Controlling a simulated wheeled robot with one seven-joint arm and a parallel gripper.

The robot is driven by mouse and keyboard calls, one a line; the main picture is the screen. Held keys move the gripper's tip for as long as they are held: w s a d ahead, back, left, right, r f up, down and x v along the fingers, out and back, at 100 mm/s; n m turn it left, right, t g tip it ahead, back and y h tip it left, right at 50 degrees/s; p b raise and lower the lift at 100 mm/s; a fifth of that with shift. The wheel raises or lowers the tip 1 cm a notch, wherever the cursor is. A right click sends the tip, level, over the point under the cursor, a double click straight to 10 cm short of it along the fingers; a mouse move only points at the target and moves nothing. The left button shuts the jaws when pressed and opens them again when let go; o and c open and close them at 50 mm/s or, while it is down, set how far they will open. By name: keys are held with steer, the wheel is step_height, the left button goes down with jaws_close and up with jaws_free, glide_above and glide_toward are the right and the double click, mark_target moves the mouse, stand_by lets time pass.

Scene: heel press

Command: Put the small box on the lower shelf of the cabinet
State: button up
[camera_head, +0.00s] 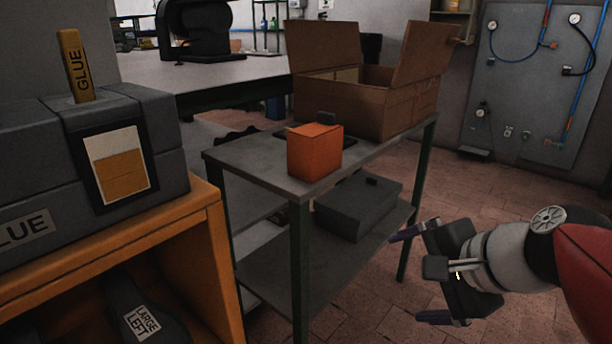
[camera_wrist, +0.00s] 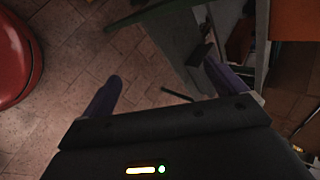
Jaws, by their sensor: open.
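A small orange box (camera_head: 315,152) sits on the top of a grey metal stand with green legs (camera_head: 250,160), near its front edge. The stand has a lower shelf (camera_head: 300,270) with a dark grey lidded box (camera_head: 358,205) on it. An orange cabinet (camera_head: 180,240) stands at the left, with dark items in its opening; I cannot tell which piece is the cabinet meant. My gripper (camera_head: 418,275) is open and empty at the lower right, to the right of the stand and apart from the orange box. Its two purple fingers show spread in the wrist view (camera_wrist: 160,72).
An open cardboard box (camera_head: 370,100) stands at the back of the stand's top. A grey glue machine (camera_head: 90,150) sits on the orange cabinet. A workbench (camera_head: 215,75) is behind. Tiled floor (camera_head: 480,190) is free to the right of the stand.

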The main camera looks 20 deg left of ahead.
steer(key=w+a+r+m+y+b, duration=0.1)
steer(key=w+a+m, duration=0.1)
steer(key=w+a+r+m+y+b, duration=0.1)
steer(key=w+a+m+y, duration=0.1)
steer(key=w, duration=0.1)
steer(key=w+a+r+m+y+b, duration=0.1)
steer(key=w+a+m, duration=0.1)
steer(key=a, duration=0.1)
steer(key=shift+w+r+y, duration=0.15)
steer(key=shift+w+y, duration=0.15)
steer(key=shift+w, duration=0.05)
steer(key=m+t+y+b, duration=0.1)
steer(key=m+y+b, duration=0.2)
steer(key=m+y, duration=0.3)
glide_toward(329, 150)
steer(key=a+h, duration=0.1)
steer(key=a, duration=0.2)
steer(key=shift+m, duration=0.6)
steer(key=x, duration=0.4)
steer(key=w+x, duration=0.1)
steer(key=x, duration=0.1)
steer(key=shift+w+r, duration=0.1)
steer(key=shift+r, duration=0.2)
steer(key=shift+x, duration=2.95)
steer(key=shift+r, duration=0.1)
steer(key=c, duration=0.7)
